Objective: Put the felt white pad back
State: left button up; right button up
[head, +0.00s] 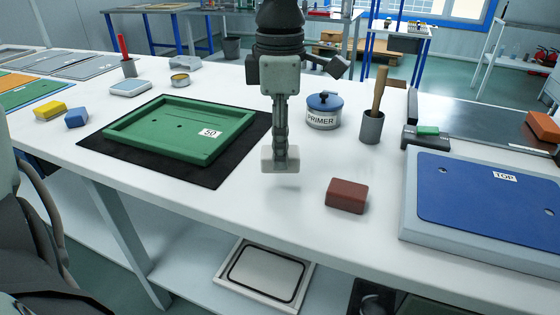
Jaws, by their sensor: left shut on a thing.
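My left gripper (280,148) reaches down from the top middle of the head view and is shut. Between its fingertips is a small off-white block, the felt white pad (269,160). The fingers cover part of the pad. It appears to be held a little above the white bench (245,210), with a faint shadow below it. My right gripper is not in view.
Left of the pad, a green frame marked 50 (180,128) lies on a black mat (215,180). To the right are a red-brown block (346,195), a primer can (324,112), a grey cup (371,127) with a wooden handle, and a blue TOP panel (480,190). Bench front-centre is clear.

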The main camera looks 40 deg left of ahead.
pick_arm(q)
notch_tip(320, 180, down, 3)
jog(key=shift+f, duration=0.45)
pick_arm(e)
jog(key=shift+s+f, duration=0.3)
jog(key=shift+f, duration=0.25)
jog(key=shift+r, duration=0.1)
pick_arm(q)
jog(key=shift+f, duration=0.15)
jog(key=o, duration=1.1)
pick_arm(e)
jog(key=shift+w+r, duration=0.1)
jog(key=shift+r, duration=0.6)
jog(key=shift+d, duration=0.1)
